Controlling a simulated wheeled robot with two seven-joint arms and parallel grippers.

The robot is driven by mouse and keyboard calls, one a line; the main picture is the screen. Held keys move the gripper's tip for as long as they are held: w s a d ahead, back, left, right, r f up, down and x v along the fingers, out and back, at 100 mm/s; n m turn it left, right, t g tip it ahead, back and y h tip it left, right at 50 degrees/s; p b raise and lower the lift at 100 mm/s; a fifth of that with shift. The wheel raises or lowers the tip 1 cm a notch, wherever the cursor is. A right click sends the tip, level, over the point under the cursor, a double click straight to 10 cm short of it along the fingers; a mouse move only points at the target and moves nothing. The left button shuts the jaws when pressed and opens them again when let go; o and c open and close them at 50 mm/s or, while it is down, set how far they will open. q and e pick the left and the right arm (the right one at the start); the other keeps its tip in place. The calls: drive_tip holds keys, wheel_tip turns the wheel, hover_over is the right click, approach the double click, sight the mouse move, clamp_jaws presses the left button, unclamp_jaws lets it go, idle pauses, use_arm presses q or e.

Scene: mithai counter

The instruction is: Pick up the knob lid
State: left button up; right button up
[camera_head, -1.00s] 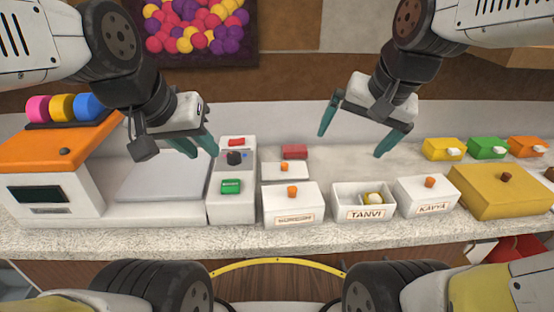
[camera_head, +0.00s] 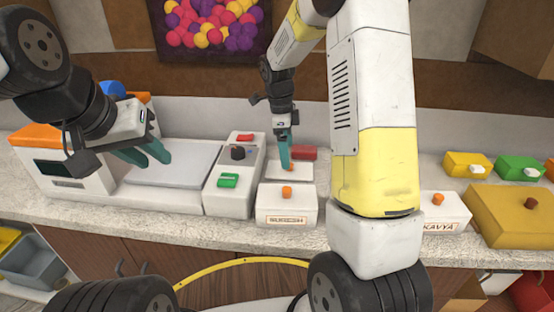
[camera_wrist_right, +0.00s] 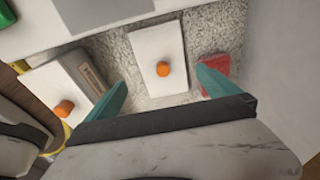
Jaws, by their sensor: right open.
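The knob lid (camera_head: 302,173) is a flat white plate with an orange knob, lying on the counter behind a closed white box. In the right wrist view the lid (camera_wrist_right: 150,42) lies ahead, with its orange knob (camera_wrist_right: 163,69) between my fingers. My right gripper (camera_head: 286,168) points down over the lid, and its fingers hide part of it in the head view. In the wrist view the right gripper (camera_wrist_right: 160,76) is open and empty, with a finger on each side of the knob, not touching it. My left gripper (camera_head: 157,162) is open and empty near the scale plate.
The closed white box (camera_head: 287,209) with an orange knob stands in front of the lid. A red block (camera_head: 304,152) lies close behind it. A white button console (camera_head: 225,200) is at its left. My right arm hides the counter to the right; the KAVYA box (camera_head: 447,211) shows beyond.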

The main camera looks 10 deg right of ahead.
drive_tip(key=f, duration=0.3)
drive_tip(key=d+f, duration=0.1)
drive_tip(key=f, duration=0.2)
drive_tip(key=shift+w+d+f, duration=0.1)
drive_tip(key=shift+f, duration=0.05)
drive_tip(key=shift+c, duration=0.2)
drive_tip(key=c, duration=1.3)
